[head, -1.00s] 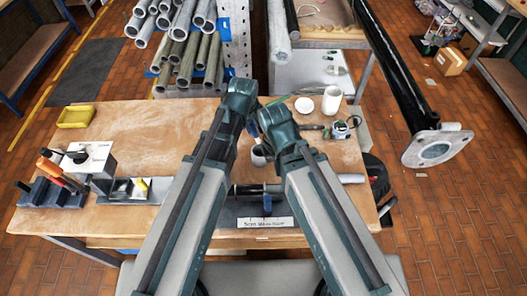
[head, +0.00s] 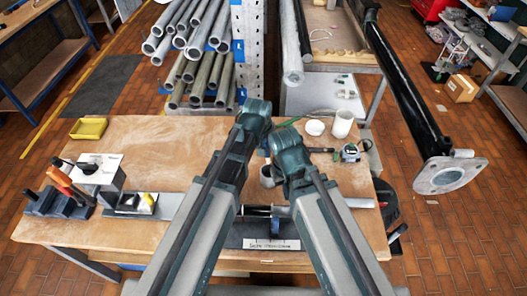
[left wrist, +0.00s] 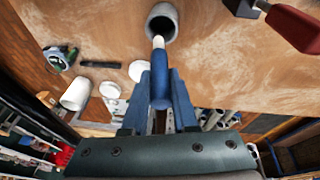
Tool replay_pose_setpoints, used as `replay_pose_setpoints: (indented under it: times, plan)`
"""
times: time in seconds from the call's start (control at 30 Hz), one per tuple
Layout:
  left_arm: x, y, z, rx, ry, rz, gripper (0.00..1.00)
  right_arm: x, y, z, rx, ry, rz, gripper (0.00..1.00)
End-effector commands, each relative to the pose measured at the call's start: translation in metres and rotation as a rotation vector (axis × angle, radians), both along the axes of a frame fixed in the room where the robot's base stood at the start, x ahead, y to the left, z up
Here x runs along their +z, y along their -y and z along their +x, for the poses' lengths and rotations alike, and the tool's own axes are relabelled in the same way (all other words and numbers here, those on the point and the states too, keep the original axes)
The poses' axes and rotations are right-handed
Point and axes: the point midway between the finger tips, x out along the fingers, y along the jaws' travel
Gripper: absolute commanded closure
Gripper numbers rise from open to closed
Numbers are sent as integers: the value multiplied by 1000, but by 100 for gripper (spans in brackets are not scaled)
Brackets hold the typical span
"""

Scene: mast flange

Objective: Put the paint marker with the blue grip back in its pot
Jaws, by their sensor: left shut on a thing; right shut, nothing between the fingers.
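The paint marker with the blue grip (left wrist: 160,88) is between the blue fingers of my left gripper (left wrist: 159,100) in the left wrist view. Its pale tip points toward a grey round pot (left wrist: 161,12) and overlaps the near edge of its mouth in that view. I cannot tell whether the tip is above the rim or inside. In the head view the pot (head: 267,177) stands on the bench between my two arms, partly covered. My left gripper and the marker are hidden there behind my left arm. My right gripper (head: 272,150) is shut and empty near the pot, mostly hidden.
A white cup (head: 342,124), a white round lid (head: 315,128) and a tape measure (head: 351,153) are at the bench's right. A red-handled tool (left wrist: 292,26) lies near the pot. A yellow tray (head: 89,129) is at the left. The bench's left middle (head: 165,155) is clear.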

Motion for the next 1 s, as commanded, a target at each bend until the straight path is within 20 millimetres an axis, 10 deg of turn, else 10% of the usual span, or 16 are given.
replay_pose_setpoints:
  times: [0.4,1.0]
  plan:
    - [-10,13,13,-467,68,113,100,-12,0,0,3,0,-1,100]
    - [-22,14,13,-499,72,120,100,-24,0,0,5,0,-1,100]
